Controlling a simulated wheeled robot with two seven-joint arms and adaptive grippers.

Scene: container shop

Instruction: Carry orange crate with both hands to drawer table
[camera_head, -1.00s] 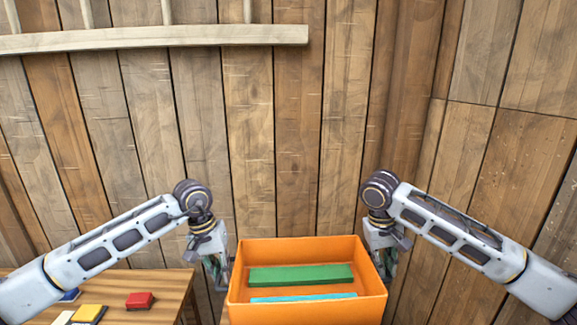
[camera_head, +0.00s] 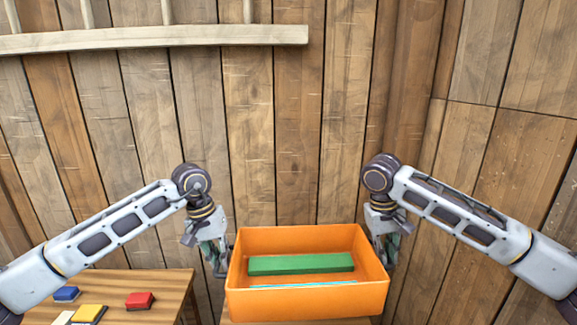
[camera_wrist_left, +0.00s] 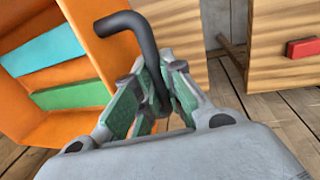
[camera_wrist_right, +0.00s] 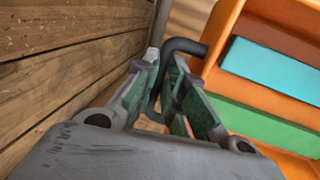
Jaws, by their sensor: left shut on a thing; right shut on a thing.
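The orange crate (camera_head: 305,303) is at the bottom centre of the head view, between my two grippers. It holds a green block (camera_head: 301,264) and a light blue block (camera_wrist_left: 43,49). My left gripper (camera_head: 222,262) is at the crate's left side, shut on a dark bent handle (camera_wrist_left: 146,50). My right gripper (camera_head: 388,254) is at the right side, shut on a matching dark handle (camera_wrist_right: 184,46). A wooden table (camera_head: 165,283) stands at the lower left. I cannot tell from these views whether it is the drawer table.
Red (camera_head: 140,300), yellow (camera_head: 89,312) and blue (camera_head: 66,294) blocks lie on the table at the left. A plank wall (camera_head: 280,130) stands behind the crate, with another wall (camera_head: 530,190) close on the right. A pale rail (camera_head: 150,38) crosses the wall at upper left.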

